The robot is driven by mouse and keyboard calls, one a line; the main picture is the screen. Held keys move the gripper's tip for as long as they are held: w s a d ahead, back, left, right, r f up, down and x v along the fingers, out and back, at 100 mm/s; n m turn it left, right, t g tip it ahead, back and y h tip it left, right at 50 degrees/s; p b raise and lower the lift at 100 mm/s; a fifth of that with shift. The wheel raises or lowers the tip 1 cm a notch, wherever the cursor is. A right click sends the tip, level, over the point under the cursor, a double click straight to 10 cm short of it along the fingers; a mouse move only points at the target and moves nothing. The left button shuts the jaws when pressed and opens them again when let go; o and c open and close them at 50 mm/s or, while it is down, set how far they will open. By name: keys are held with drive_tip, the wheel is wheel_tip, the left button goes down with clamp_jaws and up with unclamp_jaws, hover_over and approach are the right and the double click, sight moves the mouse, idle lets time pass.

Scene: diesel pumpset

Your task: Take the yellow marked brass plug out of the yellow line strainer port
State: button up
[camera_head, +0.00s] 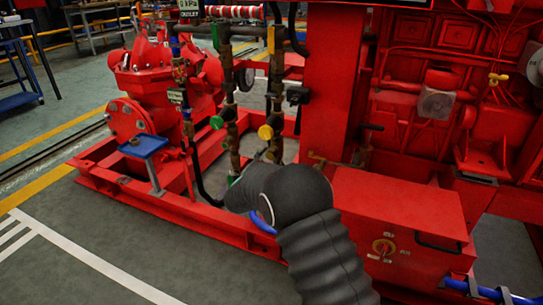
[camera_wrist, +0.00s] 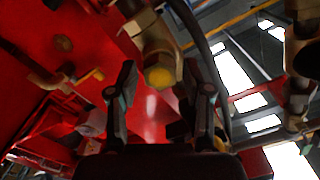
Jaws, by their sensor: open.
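In the wrist view a brass plug with a yellow end face (camera_wrist: 159,76) sits in the end of a brass fitting (camera_wrist: 157,40), facing the camera. My gripper (camera_wrist: 160,82) is open and empty. Its two dark fingers stand left and right of the plug in the picture, and the yellow face shows between their tips. I cannot tell how far the tips are from it in depth. My gripper is hidden there behind my dark sleeved arm.
A blue tray (camera_head: 143,147) on a post stands to the left. A red upright (camera_head: 333,90) and a red box (camera_head: 400,225) are close on the right. A dark hose (camera_wrist: 205,50) runs beside the fitting.

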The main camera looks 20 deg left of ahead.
idle(0.8)
clamp_jaws()
drive_tip(key=shift+b, duration=0.4)
